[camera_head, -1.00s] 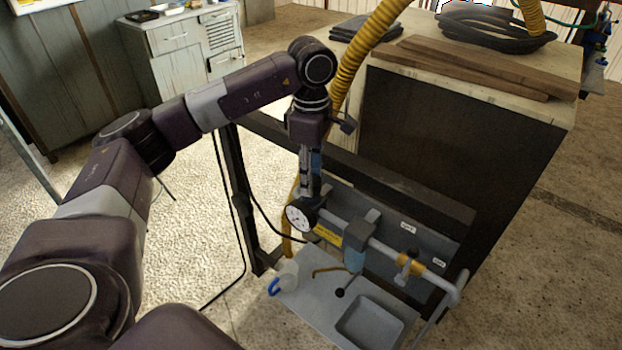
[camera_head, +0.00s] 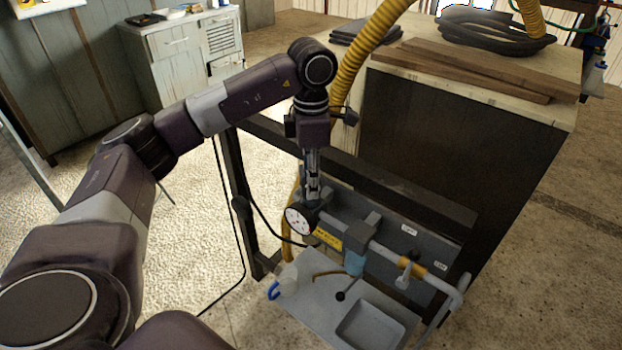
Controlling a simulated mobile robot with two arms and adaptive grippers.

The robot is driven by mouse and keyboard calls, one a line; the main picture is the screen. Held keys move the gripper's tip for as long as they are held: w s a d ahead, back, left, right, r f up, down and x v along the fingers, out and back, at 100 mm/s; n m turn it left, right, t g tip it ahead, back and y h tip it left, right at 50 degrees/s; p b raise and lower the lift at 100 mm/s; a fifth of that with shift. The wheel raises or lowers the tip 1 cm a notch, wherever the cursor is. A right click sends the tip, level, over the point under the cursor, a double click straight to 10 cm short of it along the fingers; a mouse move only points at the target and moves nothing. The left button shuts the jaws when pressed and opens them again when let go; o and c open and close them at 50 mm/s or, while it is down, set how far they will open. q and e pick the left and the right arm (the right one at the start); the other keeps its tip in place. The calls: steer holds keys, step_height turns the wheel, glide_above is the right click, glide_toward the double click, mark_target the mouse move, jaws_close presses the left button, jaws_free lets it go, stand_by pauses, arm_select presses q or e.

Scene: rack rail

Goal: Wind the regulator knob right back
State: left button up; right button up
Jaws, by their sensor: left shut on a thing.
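My left gripper (camera_head: 312,195) comes down from above onto the regulator, just behind the round white-faced gauge (camera_head: 298,219). It is shut on the regulator knob, which the fingers and gauge largely hide. The pipe runs right to a yellow-banded valve (camera_head: 411,267). How far the knob is turned cannot be told. My right gripper is not in view.
A grey back panel (camera_head: 425,240) stands behind the pipe. A bench shelf below holds a shallow grey tray (camera_head: 371,325) and a blue-handled item (camera_head: 274,290). A yellow corrugated hose (camera_head: 356,65) and a wooden-topped cabinet (camera_head: 450,160) stand close behind my wrist.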

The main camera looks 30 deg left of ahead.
arm_select(q)
steer(key=shift+w+r, duration=0.1)
steer(key=o, duration=1.2)
steer(key=shift+c, duration=0.2)
step_height(320, 180, up, 12)
stand_by(0.3)
